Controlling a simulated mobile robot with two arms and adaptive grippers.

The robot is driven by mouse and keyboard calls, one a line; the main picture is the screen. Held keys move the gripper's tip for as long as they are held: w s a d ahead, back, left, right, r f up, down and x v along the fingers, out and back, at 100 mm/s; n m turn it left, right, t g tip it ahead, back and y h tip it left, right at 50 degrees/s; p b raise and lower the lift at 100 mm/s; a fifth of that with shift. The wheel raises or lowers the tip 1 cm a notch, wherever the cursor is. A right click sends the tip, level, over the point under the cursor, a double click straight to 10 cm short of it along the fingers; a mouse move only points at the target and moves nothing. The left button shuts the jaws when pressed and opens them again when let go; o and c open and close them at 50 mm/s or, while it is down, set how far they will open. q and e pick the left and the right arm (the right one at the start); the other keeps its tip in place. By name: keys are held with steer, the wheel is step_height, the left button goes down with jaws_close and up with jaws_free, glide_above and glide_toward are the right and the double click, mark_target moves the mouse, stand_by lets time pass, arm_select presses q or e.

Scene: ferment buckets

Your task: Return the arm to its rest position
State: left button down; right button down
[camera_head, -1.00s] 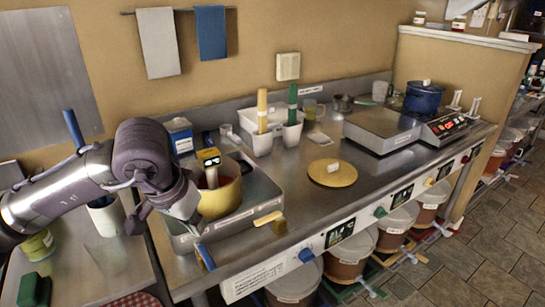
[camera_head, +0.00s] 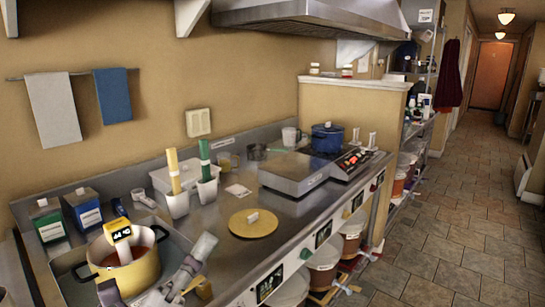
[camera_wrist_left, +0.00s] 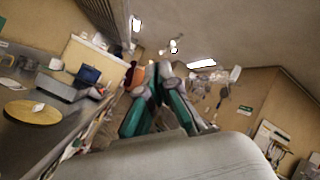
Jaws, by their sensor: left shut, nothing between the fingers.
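My left gripper (camera_head: 203,247) is low in the head view, beside the yellow pot and in front of the counter. It is partly cut off by the bottom edge. In the left wrist view its two teal-and-grey fingers (camera_wrist_left: 156,76) are together, with nothing between them. They point toward the far room and ceiling. My right gripper is in neither view.
A yellow pot (camera_head: 143,273) with a yellow-headed thermometer (camera_head: 117,229) stands left of my gripper. A round yellow board (camera_head: 253,226), a scale (camera_head: 292,175) and a blue pot (camera_head: 327,140) stand along the counter. The tiled floor (camera_head: 450,215) at right is clear.

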arm_select(q)
steer(key=w+a+f+n+y, duration=0.3)
steer(key=a+f+n+y, duration=0.4)
steer(key=f+n+y, duration=0.6)
steer(key=s+a+f+n+g+y, duration=0.1)
steer(key=s+a+f+n+g, duration=0.2)
steer(key=f+n, duration=0.35)
steer(key=s+a+f+n+g+y, duration=0.1)
steer(key=s+f+n+g, duration=0.2)
steer(key=f+n+g, duration=0.3)
steer(key=s+f+n+g+h, duration=0.1)
steer(key=s+f+n+g, duration=0.6)
steer(key=s+f, duration=0.85)
step_height(320, 180, down, 24)
steer(key=s+m+g, duration=0.2)
steer(key=s+a+f+g, duration=0.1)
steer(key=s+a+f, duration=0.1)
steer(key=s+f, duration=1.4)
steer(key=shift+s+f, duration=0.25)
steer(key=shift+s, duration=0.15)
